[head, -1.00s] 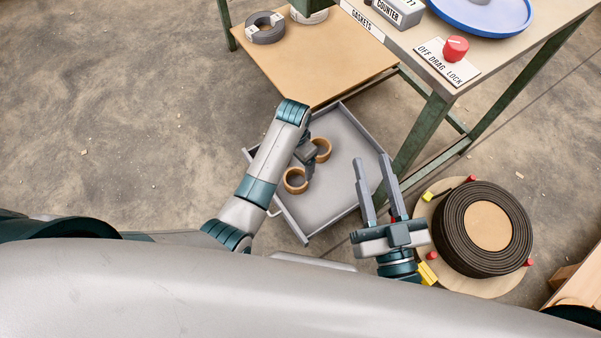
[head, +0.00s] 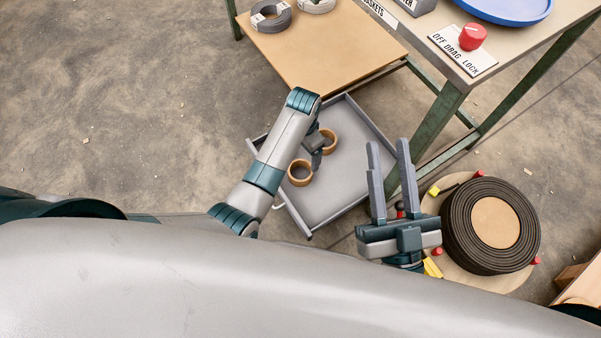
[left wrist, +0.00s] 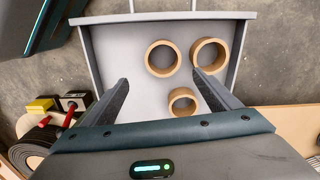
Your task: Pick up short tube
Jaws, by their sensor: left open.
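Three tan ring-shaped tubes stand in the grey drawer (left wrist: 112,45). In the left wrist view one is at upper middle (left wrist: 163,74), one at upper right (left wrist: 228,57) and a smaller-looking one is lower, nearer my palm (left wrist: 182,113). Which is the short tube I cannot tell for sure. The head view shows two tubes, one at lower left (head: 300,184) and one at upper right (head: 335,147); my arm hides the third. My left gripper (left wrist: 159,77) is open and empty above the tubes. My right gripper (head: 388,143) is open and empty, right of the drawer.
The bench (head: 425,45) with a red knob (head: 473,37) and blue dish stands at upper right. A lower tan shelf (head: 320,55) holds coils behind the drawer. A dark coil (head: 460,235) on a round board lies to the right. Bare floor is at left.

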